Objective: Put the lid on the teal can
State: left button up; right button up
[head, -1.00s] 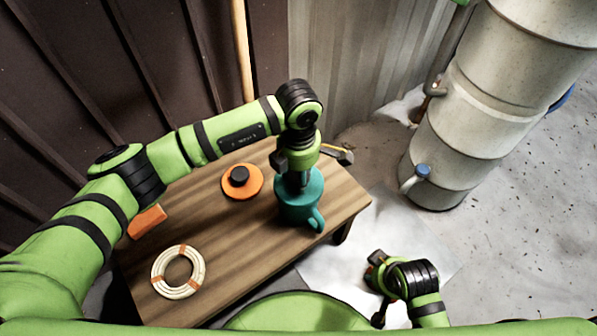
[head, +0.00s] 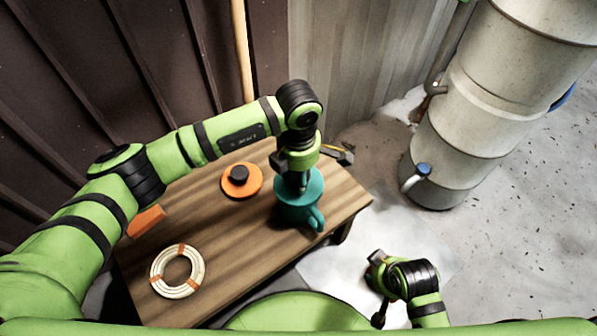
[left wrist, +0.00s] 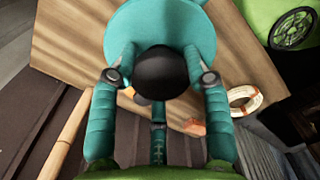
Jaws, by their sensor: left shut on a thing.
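The teal can (head: 298,212) stands upright near the right end of the table, its handle pointing toward me. My left gripper (head: 300,185) is directly above it, pointing down. In the left wrist view my left gripper (left wrist: 160,78) is shut on a round black knob (left wrist: 163,72). A teal round surface (left wrist: 160,22) lies beyond the knob, apparently the lid. I cannot tell whether the lid rests fully on the can, as the gripper hides the rim. My right gripper (head: 377,288) is low, beside the table's front right; its opening is unclear.
An orange disc with a black knob (head: 241,182) lies on the wooden table (head: 225,235). A cream coil with orange bands (head: 177,271) and an orange block (head: 146,221) are at the left. A yellow-and-dark thing (head: 338,154) lies behind the can. A large pale cylinder (head: 470,120) stands right.

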pick_arm(q)
jog(key=shift+f+b, duration=0.3)
jog(key=shift+f, duration=0.1)
pick_arm(e)
jog(key=shift+f, duration=0.35)
pick_arm(q)
jog(key=o, duration=1.7)
jog(key=shift+r, duration=0.2)
pick_arm(e)
jog(key=shift+r, duration=0.15)
pick_arm(q)
jog(key=shift+r+p, duration=2.7)
jog(key=shift+r, duration=1.15)
pick_arm(e)
notch_tip(320, 180, up, 5)
jog(key=shift+c, duration=0.4)
grip_shut()
